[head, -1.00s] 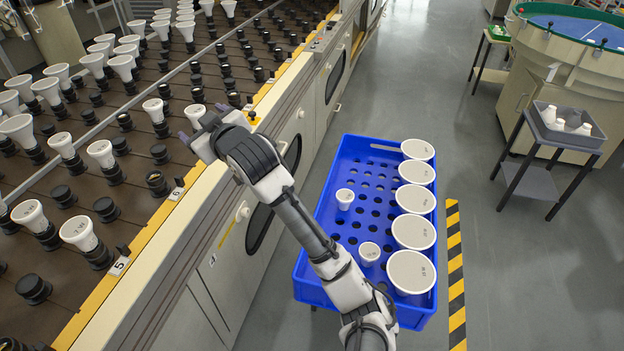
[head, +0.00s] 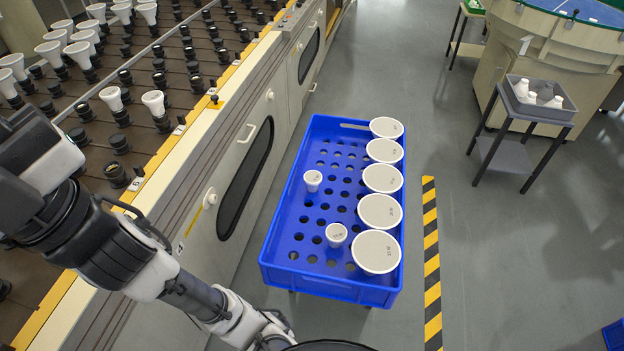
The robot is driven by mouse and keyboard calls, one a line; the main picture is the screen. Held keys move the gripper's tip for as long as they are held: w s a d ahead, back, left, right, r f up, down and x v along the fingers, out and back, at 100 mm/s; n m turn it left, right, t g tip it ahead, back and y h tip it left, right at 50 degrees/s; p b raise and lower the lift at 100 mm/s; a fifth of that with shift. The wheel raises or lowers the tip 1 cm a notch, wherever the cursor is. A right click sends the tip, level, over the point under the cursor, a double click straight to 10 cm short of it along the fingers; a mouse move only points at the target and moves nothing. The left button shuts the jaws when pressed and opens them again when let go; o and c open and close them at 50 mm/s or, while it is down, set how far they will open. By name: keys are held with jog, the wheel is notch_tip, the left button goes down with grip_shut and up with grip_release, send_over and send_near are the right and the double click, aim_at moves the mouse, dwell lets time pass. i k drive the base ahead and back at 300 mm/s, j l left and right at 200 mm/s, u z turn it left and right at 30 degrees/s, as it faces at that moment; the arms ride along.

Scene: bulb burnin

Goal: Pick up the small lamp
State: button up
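Two small white lamps stand in the blue crate, among its round holes. One small lamp (head: 313,181) is left of the middle, and another small lamp (head: 336,235) is nearer the front. The small lamps also on the burn-in table include one (head: 153,103) and its neighbour (head: 112,98), seated in black sockets. My arm reaches to the left edge of the head view, over the table's near side. Its last visible part is dark and white, large and cut off by the edge. My fingertips do not show, nor does anything they may hold.
The blue crate (head: 281,275) has a row of several large white lamps (head: 379,211) along its right side. A yellow-black floor strip (head: 431,265) lies to its right. A small stand (head: 505,156) carries a grey bin (head: 562,112) with white items. Grey floor between is clear.

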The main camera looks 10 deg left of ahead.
aim_at(313, 178)
jog(key=i+l+u, duration=0.15)
jog(key=l+u, duration=0.25)
jog(key=l, duration=0.6)
jog(key=l+u, duration=0.35)
jog(key=l, duration=0.6)
jog(key=i+l+u, duration=0.25)
jog(key=i+l, duration=0.2)
jog(key=l, duration=0.1)
